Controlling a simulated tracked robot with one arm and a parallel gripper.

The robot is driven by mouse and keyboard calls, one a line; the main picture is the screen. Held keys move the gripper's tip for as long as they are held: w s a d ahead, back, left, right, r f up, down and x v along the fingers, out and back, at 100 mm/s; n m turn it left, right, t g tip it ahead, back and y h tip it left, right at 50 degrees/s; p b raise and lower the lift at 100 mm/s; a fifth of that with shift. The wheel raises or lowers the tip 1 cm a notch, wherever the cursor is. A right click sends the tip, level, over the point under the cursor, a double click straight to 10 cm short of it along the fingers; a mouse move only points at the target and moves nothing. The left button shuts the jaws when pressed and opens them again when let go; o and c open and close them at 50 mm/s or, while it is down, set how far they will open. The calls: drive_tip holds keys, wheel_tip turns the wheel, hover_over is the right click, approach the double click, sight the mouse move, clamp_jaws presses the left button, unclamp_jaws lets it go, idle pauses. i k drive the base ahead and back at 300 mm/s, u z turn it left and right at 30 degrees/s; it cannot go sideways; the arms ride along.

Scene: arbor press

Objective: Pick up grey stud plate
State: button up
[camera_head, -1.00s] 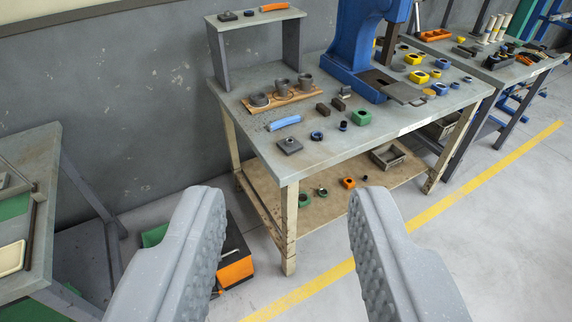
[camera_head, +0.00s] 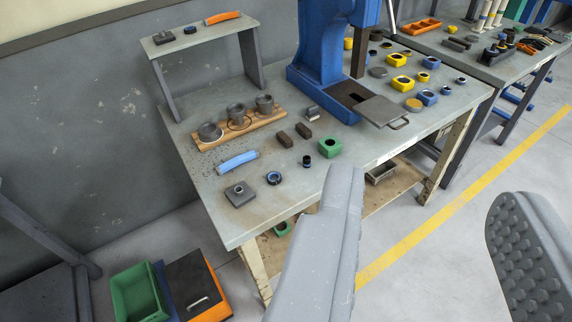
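A grey square plate with a short stud on top (camera_head: 240,195) lies flat near the front left corner of the workbench. A smaller dark plate with a stud (camera_head: 164,37) sits on the raised shelf at the back left. My gripper (camera_head: 425,190) is wide open and empty, its two grey fingers reaching up from the bottom of the picture. It is to the right of the grey stud plate and apart from it, in front of the bench.
The blue press (camera_head: 320,50) stands at the bench's back. Near the plate are a blue bar (camera_head: 237,161), a blue ring (camera_head: 273,178), a green block (camera_head: 329,147) and a wooden rack (camera_head: 240,132) of grey cups. An orange-and-black box (camera_head: 195,285) stands on the floor.

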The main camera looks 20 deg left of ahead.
sight(238, 195)
drive_tip(key=u, duration=0.1)
drive_tip(key=i, duration=1.1)
drive_tip(key=u, duration=0.35)
